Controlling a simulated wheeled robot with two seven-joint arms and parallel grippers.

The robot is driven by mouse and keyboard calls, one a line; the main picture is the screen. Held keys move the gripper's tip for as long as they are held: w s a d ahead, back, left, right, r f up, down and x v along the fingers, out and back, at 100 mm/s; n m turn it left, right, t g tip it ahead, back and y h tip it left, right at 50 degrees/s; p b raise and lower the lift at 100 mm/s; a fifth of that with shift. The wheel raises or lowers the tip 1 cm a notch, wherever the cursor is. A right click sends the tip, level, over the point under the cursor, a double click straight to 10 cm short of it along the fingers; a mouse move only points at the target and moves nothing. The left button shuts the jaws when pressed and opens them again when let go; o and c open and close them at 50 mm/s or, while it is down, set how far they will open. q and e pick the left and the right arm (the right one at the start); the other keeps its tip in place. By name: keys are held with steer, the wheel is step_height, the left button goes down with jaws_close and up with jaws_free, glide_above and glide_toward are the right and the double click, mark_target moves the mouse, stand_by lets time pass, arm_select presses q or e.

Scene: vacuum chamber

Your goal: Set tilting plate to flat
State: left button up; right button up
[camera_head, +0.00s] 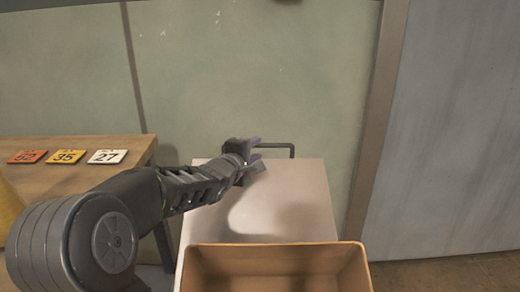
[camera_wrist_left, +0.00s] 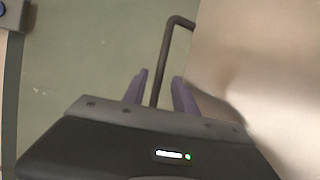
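The tilting plate (camera_head: 300,195) is a pale, flat panel in the middle of the head view. Whether it is level or tilted is hard to tell. A dark bent-rod handle (camera_head: 291,150) stands at its far edge. My left gripper (camera_head: 258,155) is at the plate's far edge, at the left end of the handle. In the left wrist view its two purple fingers (camera_wrist_left: 160,92) are apart, with the handle rod (camera_wrist_left: 166,45) between them. A gap shows on both sides of the rod. The plate's pale surface (camera_wrist_left: 265,60) lies to the right. My right gripper is out of view.
An open tan box (camera_head: 275,247) is at the plate's near edge. A wooden table (camera_head: 60,180) at left bears orange, yellow and white number cards (camera_head: 67,157). A green wall (camera_head: 250,80) stands close behind the plate, with a brown post (camera_head: 378,120) at right.

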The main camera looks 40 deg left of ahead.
mark_target(259, 147)
arm_select(q)
steer(key=b+x, duration=0.1)
steer(key=x, duration=0.3)
steer(key=shift+w+a, duration=0.1)
steer(key=shift+w, duration=0.05)
steer(key=shift+c, duration=0.4)
jaws_close()
stand_by(0.9)
